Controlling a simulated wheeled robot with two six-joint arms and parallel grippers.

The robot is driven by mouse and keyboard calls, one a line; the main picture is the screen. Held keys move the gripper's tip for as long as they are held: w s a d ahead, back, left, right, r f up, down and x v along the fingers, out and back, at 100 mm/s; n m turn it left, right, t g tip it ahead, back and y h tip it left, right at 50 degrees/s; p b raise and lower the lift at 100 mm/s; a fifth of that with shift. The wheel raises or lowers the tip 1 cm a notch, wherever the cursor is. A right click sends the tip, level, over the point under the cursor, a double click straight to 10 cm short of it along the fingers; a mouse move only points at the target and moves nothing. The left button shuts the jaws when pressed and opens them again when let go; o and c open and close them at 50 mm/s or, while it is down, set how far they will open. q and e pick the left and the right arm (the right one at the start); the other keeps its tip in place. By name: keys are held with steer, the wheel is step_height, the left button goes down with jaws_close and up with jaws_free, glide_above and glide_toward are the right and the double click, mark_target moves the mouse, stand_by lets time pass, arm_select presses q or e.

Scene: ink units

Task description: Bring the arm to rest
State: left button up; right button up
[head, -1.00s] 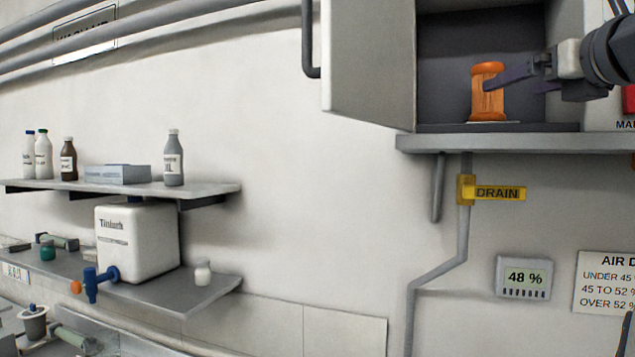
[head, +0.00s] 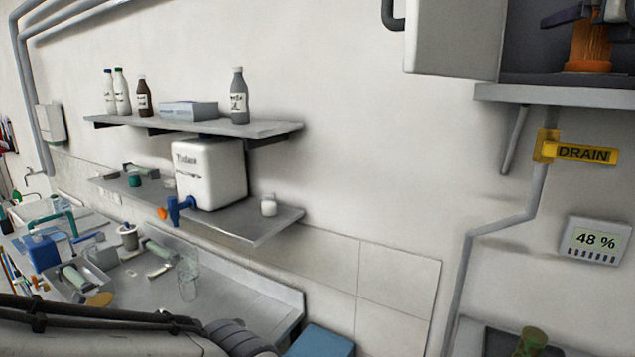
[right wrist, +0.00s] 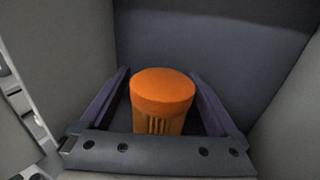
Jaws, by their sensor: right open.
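My right gripper (head: 575,14) shows at the top right corner of the head view, partly cut off by the frame edge. It is at an orange spool-like unit (head: 588,47) standing in an open grey cabinet. In the right wrist view the gripper (right wrist: 160,74) is open, with one dark finger on each side of the orange unit (right wrist: 163,92). Gaps show between the fingers and the unit's sides. The unit stands upright; its lower part is hidden by the gripper body. My left arm crosses the bottom left of the head view; its gripper is out of frame.
The cabinet's open door (head: 455,38) stands left of the unit, and a grey ledge (head: 560,95) runs below. A yellow DRAIN tag (head: 585,153) and a 48 % display (head: 595,241) are lower. Shelves with bottles (head: 238,97) and a white tank (head: 210,174) are left.

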step_height(320, 180, up, 2)
steer(key=shift+r+p, duration=0.1)
steer(key=shift+p, duration=0.2)
